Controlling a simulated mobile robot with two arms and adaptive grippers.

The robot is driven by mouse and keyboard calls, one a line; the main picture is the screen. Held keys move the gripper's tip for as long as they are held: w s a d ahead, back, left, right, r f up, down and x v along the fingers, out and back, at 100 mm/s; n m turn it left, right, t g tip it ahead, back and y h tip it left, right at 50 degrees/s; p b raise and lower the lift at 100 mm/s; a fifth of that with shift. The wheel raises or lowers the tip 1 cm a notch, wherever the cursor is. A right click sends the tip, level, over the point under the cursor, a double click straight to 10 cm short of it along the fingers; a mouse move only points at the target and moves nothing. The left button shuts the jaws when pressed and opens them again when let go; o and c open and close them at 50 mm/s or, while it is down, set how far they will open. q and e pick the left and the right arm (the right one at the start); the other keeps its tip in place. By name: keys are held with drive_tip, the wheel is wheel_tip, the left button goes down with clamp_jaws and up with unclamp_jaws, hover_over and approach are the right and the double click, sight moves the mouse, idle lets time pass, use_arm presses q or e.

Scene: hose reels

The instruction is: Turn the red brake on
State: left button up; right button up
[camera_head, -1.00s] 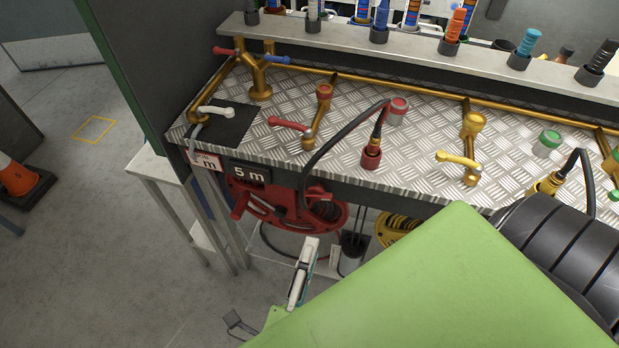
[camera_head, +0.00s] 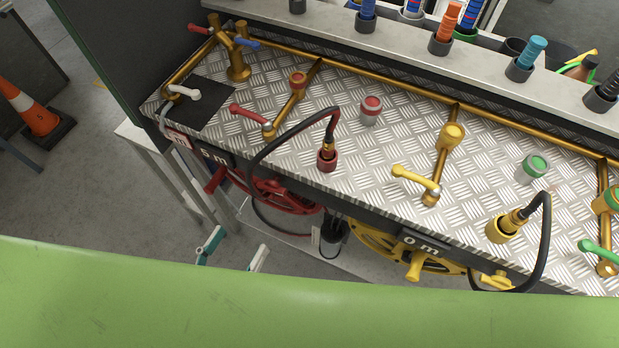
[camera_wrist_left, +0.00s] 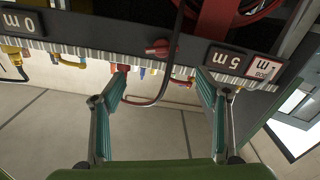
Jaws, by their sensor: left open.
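A red knob (camera_wrist_left: 160,47), which looks like the red brake, sits at the counter's front face beside the 5 m label (camera_wrist_left: 223,59) in the left wrist view. I cannot clearly make it out in the head view. The red reel (camera_head: 285,197) hangs under the counter; part of it shows at the top of the wrist view (camera_wrist_left: 243,14). My left gripper (camera_head: 234,250) is open and empty, in front of and below the counter edge. In the wrist view its fingers (camera_wrist_left: 158,82) spread on either side of the knob's line, apart from it. My right gripper is not in view.
The counter (camera_head: 290,165) carries a red lever valve (camera_head: 250,116), a red-capped button (camera_head: 371,108) and a hose in a red socket (camera_head: 327,158). A black hose (camera_wrist_left: 172,75) loops near the knob. The yellow reel (camera_head: 375,240) hangs to the right.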

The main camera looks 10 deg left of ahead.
sight(269, 190)
use_arm(q)
drive_tip(key=x, duration=0.4)
drive_tip(key=p+x, duration=0.1)
drive_tip(key=x, duration=0.3)
drive_tip(key=p+x, duration=0.1)
drive_tip(key=x, duration=0.3)
drive_tip(key=shift+w+a, duration=0.15)
drive_tip(key=shift+a, duration=0.1)
drive_tip(key=shift+w+d, duration=0.25)
drive_tip(key=shift+w, duration=0.35)
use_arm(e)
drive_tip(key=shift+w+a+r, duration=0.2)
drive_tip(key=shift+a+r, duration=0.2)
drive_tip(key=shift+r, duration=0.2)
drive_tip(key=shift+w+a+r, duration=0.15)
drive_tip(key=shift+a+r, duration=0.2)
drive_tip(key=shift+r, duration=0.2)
